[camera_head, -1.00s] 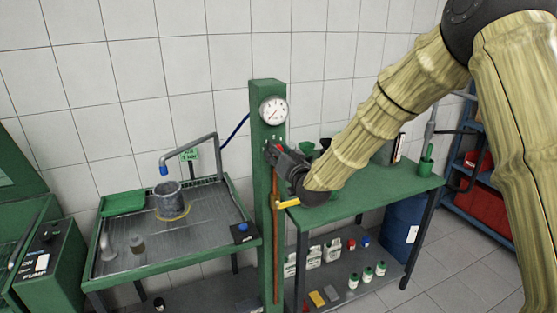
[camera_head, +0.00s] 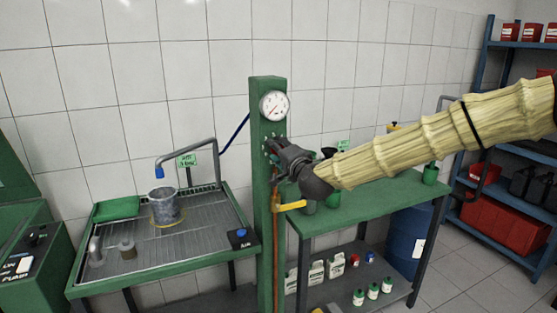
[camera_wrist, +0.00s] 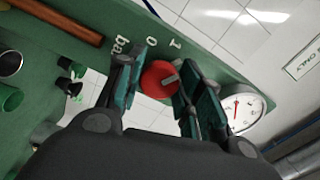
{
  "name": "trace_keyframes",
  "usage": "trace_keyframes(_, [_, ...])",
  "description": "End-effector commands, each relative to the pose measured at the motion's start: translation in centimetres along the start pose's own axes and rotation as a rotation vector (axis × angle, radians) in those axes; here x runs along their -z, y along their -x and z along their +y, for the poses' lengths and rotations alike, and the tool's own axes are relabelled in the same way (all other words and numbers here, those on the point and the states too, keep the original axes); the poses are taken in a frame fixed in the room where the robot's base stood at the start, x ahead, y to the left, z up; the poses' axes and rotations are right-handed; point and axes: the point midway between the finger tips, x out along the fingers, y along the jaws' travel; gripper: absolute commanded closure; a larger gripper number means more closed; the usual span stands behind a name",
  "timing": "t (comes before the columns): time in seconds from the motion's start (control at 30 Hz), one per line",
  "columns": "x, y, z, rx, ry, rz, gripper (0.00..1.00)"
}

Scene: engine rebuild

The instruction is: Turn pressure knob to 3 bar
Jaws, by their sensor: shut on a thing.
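The red pressure knob (camera_wrist: 159,79) sits on the front of the green post (camera_head: 267,103). In the wrist view it lies between the two fingers of my gripper (camera_wrist: 157,82), which is shut on it. The reading is too small to tell. In the head view my gripper (camera_head: 270,148) hides the knob.
A yellow lever (camera_head: 291,206) sticks out below my gripper. A wash tray (camera_head: 205,247) with a grey cylinder (camera_head: 164,206) stands left. A green bench (camera_head: 375,205) with bottles and funnels stands right, before a blue shelf (camera_head: 478,110).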

Motion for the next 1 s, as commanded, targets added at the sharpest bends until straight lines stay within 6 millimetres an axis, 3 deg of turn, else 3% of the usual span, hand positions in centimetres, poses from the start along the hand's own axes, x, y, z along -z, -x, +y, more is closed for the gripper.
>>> trace_keyframes(1.0, [0.13, -0.03, 0.29, 0.001, -0.891, 0.003, 0.88])
